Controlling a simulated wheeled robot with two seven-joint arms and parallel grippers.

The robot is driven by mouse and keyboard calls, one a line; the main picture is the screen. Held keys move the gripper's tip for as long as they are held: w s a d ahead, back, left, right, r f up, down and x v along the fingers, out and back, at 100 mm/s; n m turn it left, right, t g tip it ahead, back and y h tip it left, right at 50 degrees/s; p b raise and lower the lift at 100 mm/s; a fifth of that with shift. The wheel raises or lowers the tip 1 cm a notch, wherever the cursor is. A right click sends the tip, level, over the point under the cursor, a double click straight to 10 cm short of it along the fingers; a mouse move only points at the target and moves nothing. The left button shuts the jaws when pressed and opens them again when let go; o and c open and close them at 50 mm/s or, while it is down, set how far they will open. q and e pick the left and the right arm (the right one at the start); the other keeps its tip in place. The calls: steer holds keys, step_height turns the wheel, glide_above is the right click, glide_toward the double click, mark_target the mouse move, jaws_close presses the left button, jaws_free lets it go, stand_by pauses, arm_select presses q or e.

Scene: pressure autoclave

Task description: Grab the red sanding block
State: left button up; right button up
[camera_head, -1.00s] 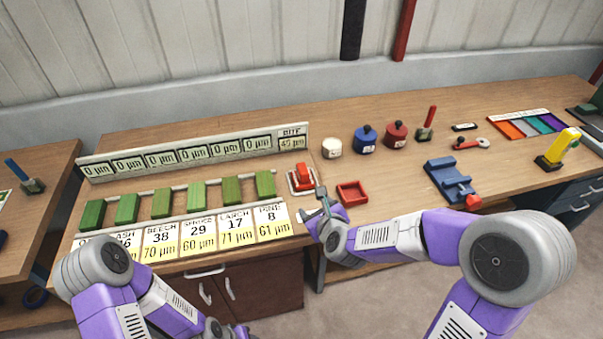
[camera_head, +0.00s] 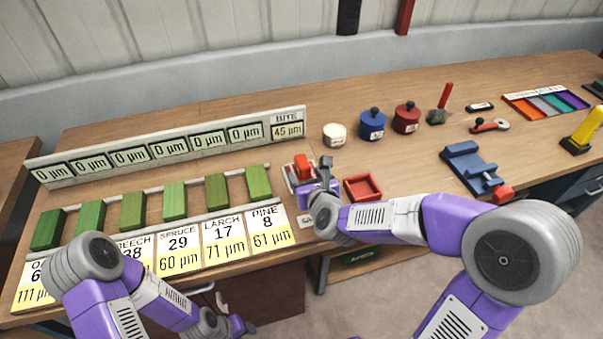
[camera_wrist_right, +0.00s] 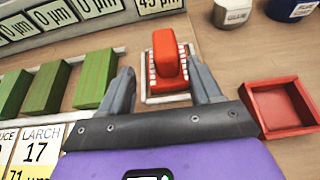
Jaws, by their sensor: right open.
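The red sanding block (camera_head: 302,167) sits on a pale tray, or holder, at the right end of the row of green blocks. It also shows in the right wrist view (camera_wrist_right: 168,58), upright, with a pale studded rim around its base. My right gripper (camera_head: 313,174) is open beside it. In the right wrist view its two fingers (camera_wrist_right: 164,84) point at the block, one to each side, with the block just beyond and between the tips, not gripped. My left arm hangs at the bottom left of the head view; its gripper (camera_head: 238,325) is low and its jaws are unclear.
An empty red tray (camera_head: 362,188) lies just right of my right gripper. A white pot (camera_head: 334,135), blue pot (camera_head: 371,125) and red pot (camera_head: 406,117) stand behind. Green blocks (camera_head: 215,190) line the left, before a display board (camera_head: 170,148). A blue vise-like tool (camera_head: 468,166) lies farther right.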

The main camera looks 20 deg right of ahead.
mark_target(302, 164)
steer(key=x, duration=0.7)
steer(key=shift+d+r+b, duration=0.15)
steer(key=shift+d+b, duration=0.2)
steer(key=shift+d, duration=0.05)
steer(key=c, duration=1.1)
steer(key=shift+r, duration=0.1)
